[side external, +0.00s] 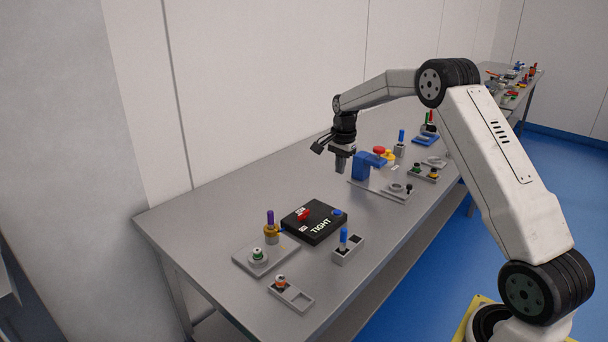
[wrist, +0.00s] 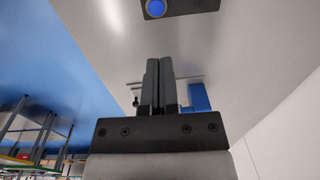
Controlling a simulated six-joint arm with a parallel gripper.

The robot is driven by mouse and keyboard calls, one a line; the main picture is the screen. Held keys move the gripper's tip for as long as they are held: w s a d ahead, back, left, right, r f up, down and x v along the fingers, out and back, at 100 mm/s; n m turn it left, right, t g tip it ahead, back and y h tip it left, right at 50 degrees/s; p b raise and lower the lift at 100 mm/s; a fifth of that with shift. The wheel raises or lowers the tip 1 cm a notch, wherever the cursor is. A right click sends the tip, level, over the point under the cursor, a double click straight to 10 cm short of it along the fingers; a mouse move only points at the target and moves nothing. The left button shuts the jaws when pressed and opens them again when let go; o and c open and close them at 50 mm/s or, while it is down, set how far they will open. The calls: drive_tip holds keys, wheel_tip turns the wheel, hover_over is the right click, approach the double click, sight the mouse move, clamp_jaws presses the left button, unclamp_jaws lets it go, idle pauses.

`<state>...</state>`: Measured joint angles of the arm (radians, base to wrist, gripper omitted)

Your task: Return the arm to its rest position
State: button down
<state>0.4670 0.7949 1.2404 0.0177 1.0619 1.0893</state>
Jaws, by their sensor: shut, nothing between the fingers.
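My gripper (side external: 340,170) is shut and empty, pointing down above the steel table in the side external view. It is just left of a blue block-like fixture (side external: 361,166); I cannot tell the exact height of its tips over the table. In the wrist view my gripper's two fingers (wrist: 159,62) are pressed together with nothing between them. The blue fixture (wrist: 199,97) shows beside the fingers there. The black box marked TIGHT (side external: 316,222) lies nearer the camera, with a red part and a blue button on it; the blue button (wrist: 156,7) also shows at the wrist view's top edge.
The steel table (side external: 225,215) runs along a pale wall. A grey plate with a purple-topped peg (side external: 270,220), a holder with a blue peg (side external: 344,240) and a two-slot tray (side external: 296,298) stand at the near end. Several small fixtures stand farther along the table.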

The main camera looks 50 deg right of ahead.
drive_tip(key=s+a+f+n+t, duration=0.2)
drive_tip(key=s+a+n, duration=1.6)
drive_tip(key=s+a, duration=0.5)
drive_tip(key=a, duration=0.2)
drive_tip(key=shift+s+a+f, duration=0.15)
drive_tip(key=shift+a, duration=0.15)
drive_tip(key=c, duration=1.3)
unclamp_jaws()
